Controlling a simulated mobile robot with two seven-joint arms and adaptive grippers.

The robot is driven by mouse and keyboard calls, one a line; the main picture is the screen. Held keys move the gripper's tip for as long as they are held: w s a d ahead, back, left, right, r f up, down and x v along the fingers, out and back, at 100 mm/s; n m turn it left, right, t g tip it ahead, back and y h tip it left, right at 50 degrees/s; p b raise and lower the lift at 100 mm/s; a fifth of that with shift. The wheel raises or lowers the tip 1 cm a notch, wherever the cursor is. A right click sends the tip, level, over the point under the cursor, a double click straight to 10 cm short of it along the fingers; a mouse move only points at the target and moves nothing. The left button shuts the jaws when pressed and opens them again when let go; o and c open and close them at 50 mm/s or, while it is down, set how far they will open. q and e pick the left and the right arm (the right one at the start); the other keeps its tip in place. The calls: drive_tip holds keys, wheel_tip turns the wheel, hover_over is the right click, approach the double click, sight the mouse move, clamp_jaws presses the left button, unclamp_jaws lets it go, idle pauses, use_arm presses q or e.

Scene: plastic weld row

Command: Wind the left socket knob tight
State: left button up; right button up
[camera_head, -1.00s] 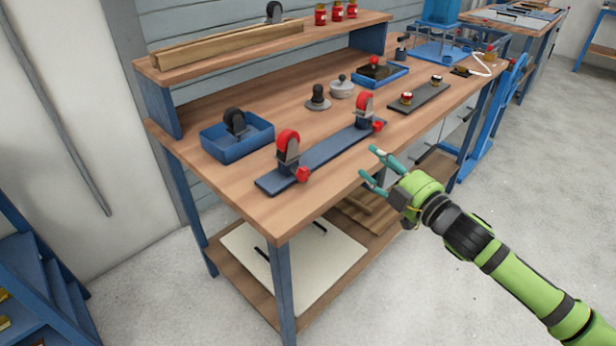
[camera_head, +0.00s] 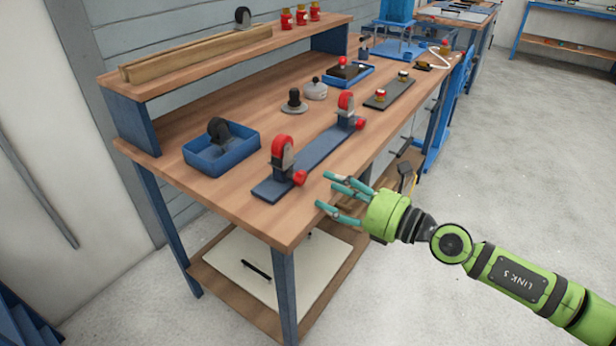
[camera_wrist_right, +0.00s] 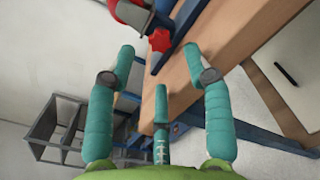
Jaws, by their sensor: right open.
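The left socket knob (camera_head: 299,177) is a small red star-shaped knob on the near end of the blue-grey bar (camera_head: 318,154). It sits at the foot of the left socket, which holds a caster with a red wheel (camera_head: 283,150). The knob also shows at the top of the right wrist view (camera_wrist_right: 159,40). My right gripper (camera_head: 332,192) has teal fingers spread open and empty. It is at the bench's front edge, to the right of the knob and apart from it. In the right wrist view the fingers (camera_wrist_right: 160,64) point toward the knob. My left gripper is not in view.
A second red-wheeled caster (camera_head: 346,106) with its own red knob (camera_head: 360,123) stands at the bar's far end. A blue tray (camera_head: 223,155) with a black-wheeled caster lies left. A dark plate (camera_head: 389,92) lies behind. The bench front (camera_head: 225,205) is bare.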

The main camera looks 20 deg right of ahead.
sight(304, 178)
drive_tip(key=p+x, duration=0.1)
drive_tip(key=x, duration=0.1)
drive_tip(key=p+x, duration=0.1)
drive_tip(key=x, duration=0.2)
drive_tip(key=shift+r+p, duration=0.2)
drive_tip(key=shift+p, duration=0.1)
drive_tip(key=shift+w+a+f, duration=0.15)
drive_tip(key=shift+w+a, duration=0.25)
drive_tip(key=shift+w, duration=0.05)
clamp_jaws()
